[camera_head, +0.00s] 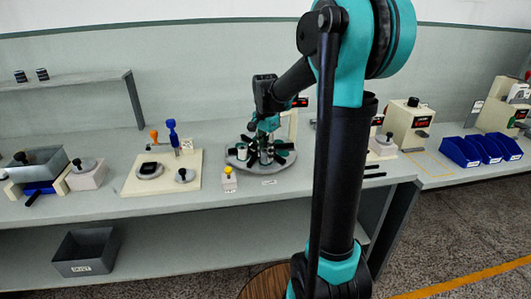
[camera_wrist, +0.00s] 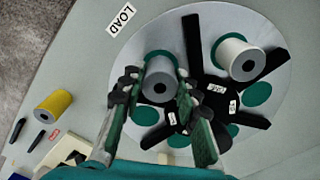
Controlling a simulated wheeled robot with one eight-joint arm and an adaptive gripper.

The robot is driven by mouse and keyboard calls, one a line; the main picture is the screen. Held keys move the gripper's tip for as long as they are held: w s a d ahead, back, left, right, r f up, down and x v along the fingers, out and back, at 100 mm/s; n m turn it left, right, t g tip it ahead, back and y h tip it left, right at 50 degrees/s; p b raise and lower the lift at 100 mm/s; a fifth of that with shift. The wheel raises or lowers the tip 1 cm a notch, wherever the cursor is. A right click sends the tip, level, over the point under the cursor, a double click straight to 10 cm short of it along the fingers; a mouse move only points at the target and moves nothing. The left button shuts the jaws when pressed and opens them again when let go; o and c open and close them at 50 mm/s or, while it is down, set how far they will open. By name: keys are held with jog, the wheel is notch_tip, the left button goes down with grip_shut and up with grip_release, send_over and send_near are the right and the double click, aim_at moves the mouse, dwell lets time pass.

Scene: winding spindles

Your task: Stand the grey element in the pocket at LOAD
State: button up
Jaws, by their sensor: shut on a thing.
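The grey element (camera_wrist: 160,72) is a cylinder with a dark hole in its top. It stands upright between the two fingers of my gripper (camera_wrist: 157,90), which is shut on it. In the wrist view it is over a green pocket of the round turntable (camera_wrist: 140,58), the pocket closest to the LOAD label (camera_wrist: 121,18). Green shows behind it; whether its base touches the pocket floor I cannot tell. In the head view my gripper (camera_head: 265,133) points down over the turntable (camera_head: 235,161), and the element is hard to make out there.
A white spool (camera_wrist: 236,57) stands in the neighbouring green pocket. Black arms (camera_wrist: 192,42) radiate from the turntable's hub between the pockets; several other pockets are empty. Blue bins (camera_head: 461,151) are far right.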

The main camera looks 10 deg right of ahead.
aim_at(265, 150)
jog(key=shift+f, duration=0.1)
jog(key=o, duration=1.2)
jog(key=shift+c, duration=0.2)
notch_tip(265, 150, up, 12)
jog(key=shift+r, duration=0.2)
